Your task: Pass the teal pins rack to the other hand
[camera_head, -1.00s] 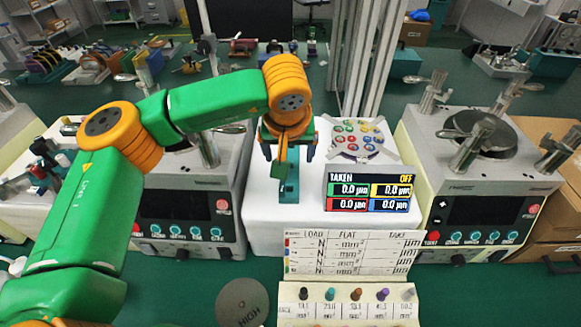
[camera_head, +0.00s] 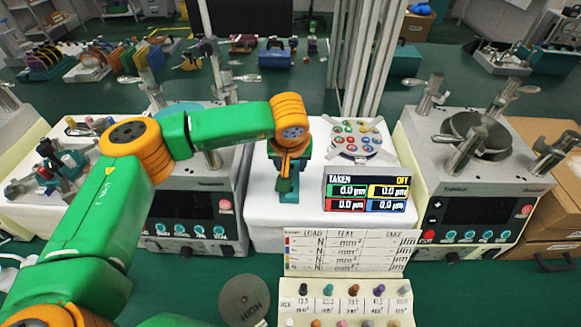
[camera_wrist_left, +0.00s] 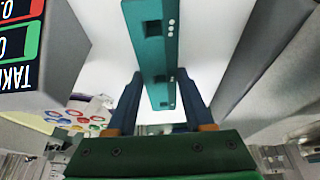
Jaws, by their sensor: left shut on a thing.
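The teal pins rack (camera_head: 287,192) is a narrow teal bar at the white table's left part in the head view. In the left wrist view the rack (camera_wrist_left: 154,35) runs lengthwise between the fingers, with square recesses and small white dots on it. My left gripper (camera_head: 288,168) is shut on the rack from above, and its fingers also show on either side of it in the left wrist view (camera_wrist_left: 160,80). The rack's lower end is close to the white surface; I cannot tell whether it touches. My right gripper is not in view.
A display box (camera_head: 366,192) and a round plate with coloured rings (camera_head: 356,138) stand right of the rack. Lapping machines flank the white table (camera_head: 262,225), the right one (camera_head: 478,190) fully visible. A chart (camera_head: 347,252) and a stand with coloured knobs (camera_head: 345,308) are in front.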

